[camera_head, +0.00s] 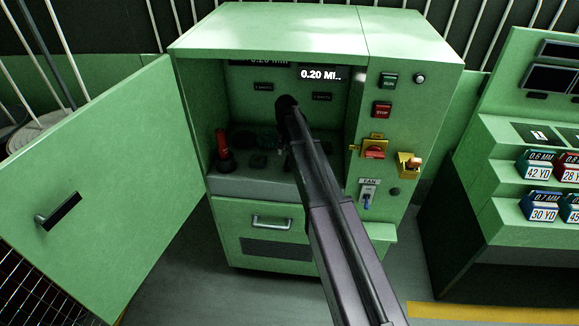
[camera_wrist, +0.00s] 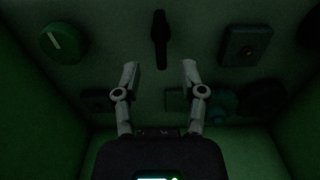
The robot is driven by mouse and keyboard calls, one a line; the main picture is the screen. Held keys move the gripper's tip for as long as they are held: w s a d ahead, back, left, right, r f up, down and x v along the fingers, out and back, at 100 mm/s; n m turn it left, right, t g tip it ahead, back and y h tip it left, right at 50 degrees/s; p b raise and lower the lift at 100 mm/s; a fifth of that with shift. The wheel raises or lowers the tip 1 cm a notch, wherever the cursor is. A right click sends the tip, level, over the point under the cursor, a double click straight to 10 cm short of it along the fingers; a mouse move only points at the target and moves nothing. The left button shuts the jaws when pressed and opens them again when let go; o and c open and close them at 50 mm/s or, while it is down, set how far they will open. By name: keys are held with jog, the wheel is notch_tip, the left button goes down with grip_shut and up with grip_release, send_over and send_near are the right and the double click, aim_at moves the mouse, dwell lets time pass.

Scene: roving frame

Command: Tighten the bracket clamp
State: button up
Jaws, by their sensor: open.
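In the wrist view my gripper (camera_wrist: 160,76) is open and empty, its two fingers spread apart. A dark upright lever (camera_wrist: 160,40) is on the panel just beyond the gap between the fingertips, apart from them. I cannot tell whether this lever belongs to the bracket clamp; no part is clearly marked as the clamp. A green round knob (camera_wrist: 64,43) is to the left, and a square plate with a round centre (camera_wrist: 246,45) is to the right. In the head view my arm reaches into the open green cabinet (camera_head: 270,20) and hides my gripper.
The cabinet door (camera_head: 110,190) stands open at left. A red-handled part (camera_head: 222,145) stands inside at left. RUN (camera_head: 389,80) and STOP (camera_head: 381,110) buttons and a FAN switch (camera_head: 368,193) are on the right front. A rack with labelled boxes (camera_head: 540,165) stands further right.

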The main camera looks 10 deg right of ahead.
aim_at(287, 161)
jog(key=shift+f+b, duration=2.6)
jog(key=shift+f, duration=0.25)
